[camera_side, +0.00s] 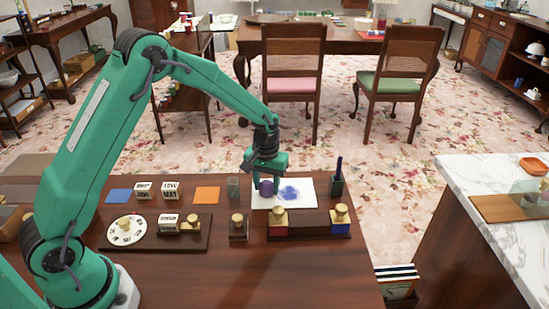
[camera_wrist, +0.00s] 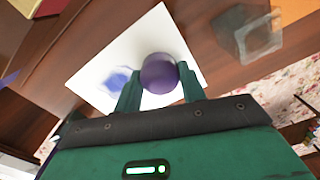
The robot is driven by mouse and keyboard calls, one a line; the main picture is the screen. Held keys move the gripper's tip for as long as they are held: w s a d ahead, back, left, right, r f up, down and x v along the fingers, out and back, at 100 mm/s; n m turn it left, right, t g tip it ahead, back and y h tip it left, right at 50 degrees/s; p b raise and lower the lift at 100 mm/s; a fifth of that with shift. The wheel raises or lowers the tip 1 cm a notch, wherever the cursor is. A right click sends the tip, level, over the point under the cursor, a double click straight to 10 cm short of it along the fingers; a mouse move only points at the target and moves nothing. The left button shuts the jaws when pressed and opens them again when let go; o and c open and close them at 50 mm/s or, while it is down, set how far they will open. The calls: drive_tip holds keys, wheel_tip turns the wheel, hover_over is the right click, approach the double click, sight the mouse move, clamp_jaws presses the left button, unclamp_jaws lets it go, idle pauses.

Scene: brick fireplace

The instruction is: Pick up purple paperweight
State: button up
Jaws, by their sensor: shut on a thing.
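The purple paperweight (camera_wrist: 159,74) is a round ball between my two green fingers in the wrist view. It also shows in the side view (camera_side: 267,187), at the left part of a white sheet of paper (camera_side: 302,203) with a blue mark on it. My gripper (camera_wrist: 160,88) is shut on the paperweight, one finger on each side. In the side view my gripper (camera_side: 266,182) points down at the sheet. I cannot tell whether the paperweight touches the paper.
A dark pen holder (camera_side: 337,188) stands right of the sheet and a clear glass (camera_side: 233,188) stands left of it. A wooden stand (camera_side: 308,223) with brass-topped blocks lies in front. An orange square (camera_side: 207,194) lies further left.

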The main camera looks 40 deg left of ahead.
sight(267, 183)
drive_tip(key=shift+r, duration=0.55)
drive_tip(key=r, duration=0.3)
drive_tip(key=shift+d+r, duration=0.15)
drive_tip(key=shift+d, duration=0.05)
drive_tip(key=s+d+r, duration=0.6)
drive_tip(key=d, duration=0.3)
drive_tip(key=shift+d+r, duration=0.2)
drive_tip(key=shift+d, duration=0.05)
drive_tip(key=shift+s, duration=0.1)
